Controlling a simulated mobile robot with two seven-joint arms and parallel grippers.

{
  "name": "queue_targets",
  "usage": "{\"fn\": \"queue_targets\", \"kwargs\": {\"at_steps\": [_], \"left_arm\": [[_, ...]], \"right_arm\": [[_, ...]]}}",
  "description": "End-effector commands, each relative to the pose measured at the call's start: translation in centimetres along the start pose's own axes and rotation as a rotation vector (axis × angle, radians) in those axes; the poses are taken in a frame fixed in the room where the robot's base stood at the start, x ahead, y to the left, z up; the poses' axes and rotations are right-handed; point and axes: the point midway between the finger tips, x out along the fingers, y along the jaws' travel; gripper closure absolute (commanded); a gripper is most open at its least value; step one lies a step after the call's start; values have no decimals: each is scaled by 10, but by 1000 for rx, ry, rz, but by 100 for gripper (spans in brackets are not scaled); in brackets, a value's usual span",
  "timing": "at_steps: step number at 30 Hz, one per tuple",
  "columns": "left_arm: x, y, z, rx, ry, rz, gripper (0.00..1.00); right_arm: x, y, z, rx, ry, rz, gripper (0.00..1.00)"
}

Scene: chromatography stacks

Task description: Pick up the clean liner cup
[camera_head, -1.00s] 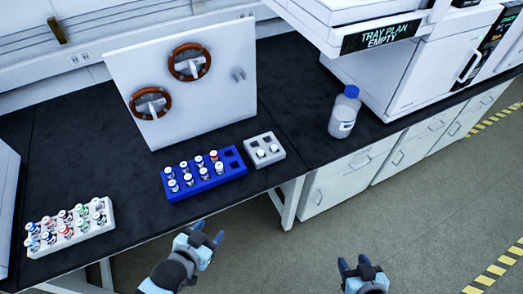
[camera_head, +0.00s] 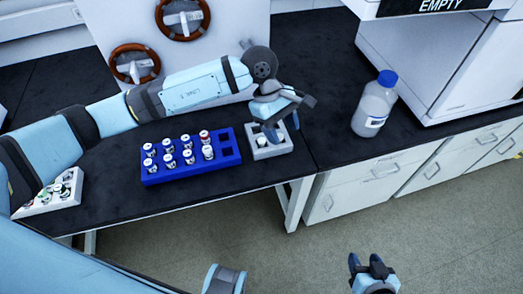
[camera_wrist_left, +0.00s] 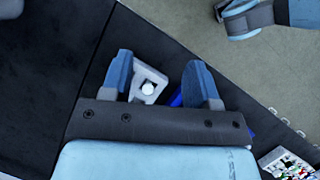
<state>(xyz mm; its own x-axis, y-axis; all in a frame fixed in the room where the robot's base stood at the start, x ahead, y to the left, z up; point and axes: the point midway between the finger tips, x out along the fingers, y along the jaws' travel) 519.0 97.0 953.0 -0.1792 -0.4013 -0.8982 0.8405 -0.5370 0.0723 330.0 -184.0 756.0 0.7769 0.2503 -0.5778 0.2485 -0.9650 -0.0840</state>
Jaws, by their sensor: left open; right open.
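A small grey rack (camera_head: 272,150) stands on the black bench, right of the blue rack. A white-topped cup (camera_head: 262,141) sits in its front left place. My left gripper (camera_head: 277,126) is over this rack, pointing down, and hides part of it. In the left wrist view the left gripper (camera_wrist_left: 160,75) is open, and the grey rack (camera_wrist_left: 139,74) with one white top (camera_wrist_left: 148,88) shows between its fingers. I cannot tell whether the fingers touch anything. My right gripper (camera_head: 367,264) is open and empty, in front of the bench above the floor.
The blue rack (camera_head: 150,180) holds several capped vials beside the grey rack. A blue-capped bottle (camera_head: 374,105) stands to the right. A panel with two brown-rimmed wheels (camera_head: 240,40) stands behind.

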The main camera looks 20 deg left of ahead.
Motion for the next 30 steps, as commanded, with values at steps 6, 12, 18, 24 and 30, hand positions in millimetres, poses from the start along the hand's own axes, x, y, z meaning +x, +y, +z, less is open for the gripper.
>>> {"fn": "queue_targets", "kwargs": {"at_steps": [6,12,18,24,30], "left_arm": [[-42,5,-71,118,387,-86,45],[-34,3,-89,129,447,-110,45],[3,0,-106,127,443,-108,45],[23,0,-115,128,443,-105,45],[34,0,-118,129,442,-106,45]], "right_arm": [[10,2,10,8,-1,1,50],[10,4,2,7,12,5,50],[10,6,0,1,15,5,50],[11,8,5,-5,6,6,50],[10,7,10,-4,-4,5,50]]}}
